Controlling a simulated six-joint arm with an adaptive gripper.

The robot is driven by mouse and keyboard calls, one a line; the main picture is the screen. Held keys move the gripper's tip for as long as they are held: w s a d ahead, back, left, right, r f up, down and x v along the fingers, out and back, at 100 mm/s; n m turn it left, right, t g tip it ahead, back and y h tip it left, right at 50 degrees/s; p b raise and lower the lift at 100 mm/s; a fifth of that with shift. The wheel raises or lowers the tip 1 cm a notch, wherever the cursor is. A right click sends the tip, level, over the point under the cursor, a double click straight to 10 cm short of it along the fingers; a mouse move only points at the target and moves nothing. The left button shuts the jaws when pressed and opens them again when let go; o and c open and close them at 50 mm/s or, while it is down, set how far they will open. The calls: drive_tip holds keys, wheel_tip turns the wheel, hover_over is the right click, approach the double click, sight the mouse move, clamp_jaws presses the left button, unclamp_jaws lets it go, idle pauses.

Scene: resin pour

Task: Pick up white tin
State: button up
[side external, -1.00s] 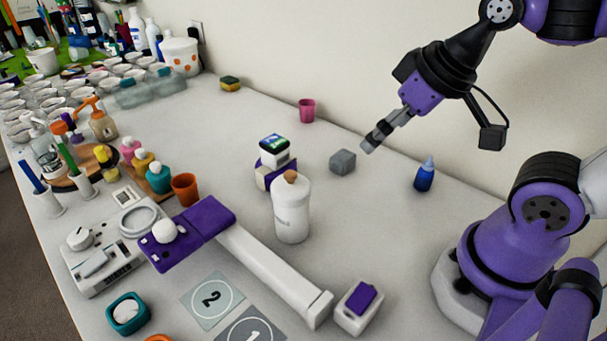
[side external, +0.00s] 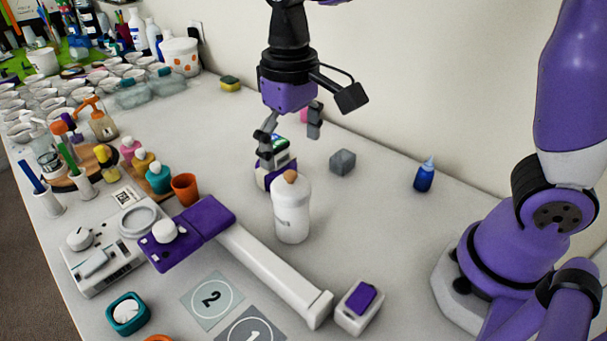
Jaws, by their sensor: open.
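A small white tin (side external: 284,157) with a green and blue top sits on a purple stand (side external: 261,176), behind the white bottle. My gripper (side external: 289,140) is open and points down at this tin. Its left finger overlaps the tin's left side in the picture, and its right finger is to the right of the tin. I cannot tell whether either finger touches it. Part of the tin is hidden by the finger and the bottle.
A white bottle (side external: 291,218) with a cork stands close in front. A grey cube (side external: 342,162) and a blue dropper bottle (side external: 424,176) are to the right. An orange cup (side external: 185,189) stands left.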

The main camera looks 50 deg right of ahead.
sight(291, 199)
drive_tip(key=f, duration=1)
drive_tip(key=shift+a, duration=0.3)
drive_tip(key=c, duration=1.2)
